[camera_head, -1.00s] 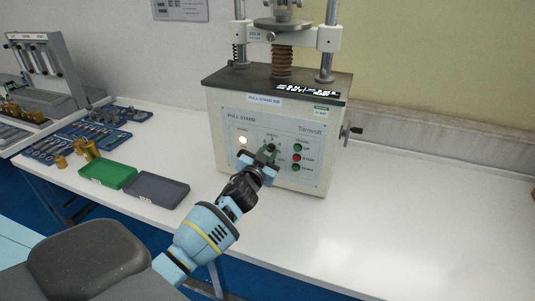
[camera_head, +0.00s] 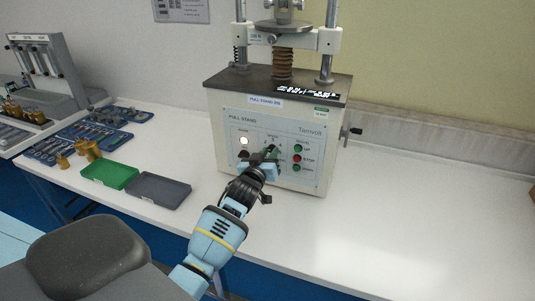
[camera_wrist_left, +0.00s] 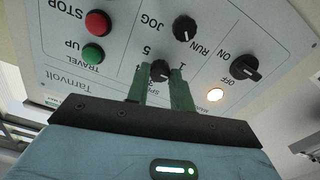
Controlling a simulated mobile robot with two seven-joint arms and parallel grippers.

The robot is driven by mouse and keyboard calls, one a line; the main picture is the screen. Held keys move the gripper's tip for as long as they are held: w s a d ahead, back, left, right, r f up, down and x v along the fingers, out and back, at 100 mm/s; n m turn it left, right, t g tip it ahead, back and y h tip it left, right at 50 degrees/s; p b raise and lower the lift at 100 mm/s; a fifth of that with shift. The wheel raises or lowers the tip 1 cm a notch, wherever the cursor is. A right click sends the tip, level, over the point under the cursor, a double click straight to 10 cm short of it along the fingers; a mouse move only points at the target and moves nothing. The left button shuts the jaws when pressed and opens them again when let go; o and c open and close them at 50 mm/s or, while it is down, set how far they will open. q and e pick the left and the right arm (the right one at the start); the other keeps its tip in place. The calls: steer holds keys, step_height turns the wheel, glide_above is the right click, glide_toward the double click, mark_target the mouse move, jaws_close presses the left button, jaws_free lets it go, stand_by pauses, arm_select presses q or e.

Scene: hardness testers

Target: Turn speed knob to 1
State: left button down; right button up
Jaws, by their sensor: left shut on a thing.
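The pull stand (camera_head: 235,108) stands on the white table with its light front panel facing me. The speed knob (camera_wrist_left: 160,70) is small and black, and shows upside down in the left wrist view between the numbers 1 and 5. My left gripper (camera_head: 266,158) reaches the panel, and its green fingers (camera_wrist_left: 160,84) are shut on the speed knob, one on each side. My right gripper is not in view.
The on/off knob (camera_wrist_left: 245,68) and the jog/run knob (camera_wrist_left: 185,27) sit close to the fingers. The green up button (camera_wrist_left: 93,53) and red stop button (camera_wrist_left: 97,22) are nearby. A green tray (camera_head: 108,175) and grey tray (camera_head: 158,190) lie left. The table's right is clear.

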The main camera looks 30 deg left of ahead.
arm_select(q)
steer(key=n, duration=0.2)
steer(key=shift+r+n+p, duration=0.1)
steer(key=shift+n+p, duration=0.2)
steer(key=shift+n, duration=0.1)
steer(key=shift+n+p, duration=0.3)
steer(key=shift+n, duration=1.1)
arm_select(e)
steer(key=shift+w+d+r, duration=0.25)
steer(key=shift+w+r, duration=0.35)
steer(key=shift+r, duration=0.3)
arm_select(q)
steer(key=c, duration=1.2)
jaws_free()
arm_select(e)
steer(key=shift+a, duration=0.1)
arm_select(q)
steer(key=v, duration=0.8)
steer(key=shift+p, duration=0.3)
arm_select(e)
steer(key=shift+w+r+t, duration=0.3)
